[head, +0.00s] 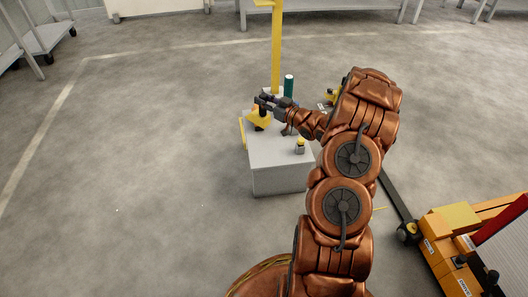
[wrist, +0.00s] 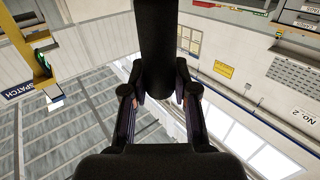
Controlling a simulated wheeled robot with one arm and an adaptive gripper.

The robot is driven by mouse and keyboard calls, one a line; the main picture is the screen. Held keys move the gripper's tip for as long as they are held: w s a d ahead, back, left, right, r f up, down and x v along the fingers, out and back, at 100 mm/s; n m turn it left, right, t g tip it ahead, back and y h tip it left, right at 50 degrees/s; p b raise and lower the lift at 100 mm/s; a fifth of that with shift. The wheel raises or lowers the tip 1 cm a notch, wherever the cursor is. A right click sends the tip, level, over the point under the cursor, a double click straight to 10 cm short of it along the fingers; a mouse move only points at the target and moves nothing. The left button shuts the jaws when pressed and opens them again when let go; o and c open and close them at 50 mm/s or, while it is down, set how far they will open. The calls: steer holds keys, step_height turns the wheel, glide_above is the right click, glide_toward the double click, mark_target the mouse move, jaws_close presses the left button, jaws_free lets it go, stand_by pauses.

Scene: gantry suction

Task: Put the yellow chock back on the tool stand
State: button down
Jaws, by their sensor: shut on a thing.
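The yellow chock (head: 256,121) is at my gripper (head: 264,103) in the head view, over the far left part of the grey tool stand (head: 280,180). My gripper is shut on it, apparently by a dark upper part. I cannot tell whether the chock touches the stand's top. In the wrist view a thick black shape (wrist: 158,45) stands between the fingers of my gripper (wrist: 158,92). The chock's yellow body does not show in that view.
On the stand are a dark green cylinder (head: 289,86) at the back and a small yellow-and-dark item (head: 300,146) at the front right. A yellow post (head: 276,50) rises behind. An orange-yellow machine (head: 447,245) stands lower right. Open floor (head: 150,170) lies left.

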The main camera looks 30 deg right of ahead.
step_height(320, 180, down, 16)
steer(key=s+d+n+y+b, duration=0.1)
steer(key=y+b, duration=0.1)
steer(key=b, duration=0.1)
steer(key=shift+s+d+g, duration=0.3)
steer(key=shift+s+g, duration=0.1)
steer(key=shift+f, duration=0.1)
steer(key=c, duration=0.9)
jaws_free()
steer(key=shift+f, duration=0.15)
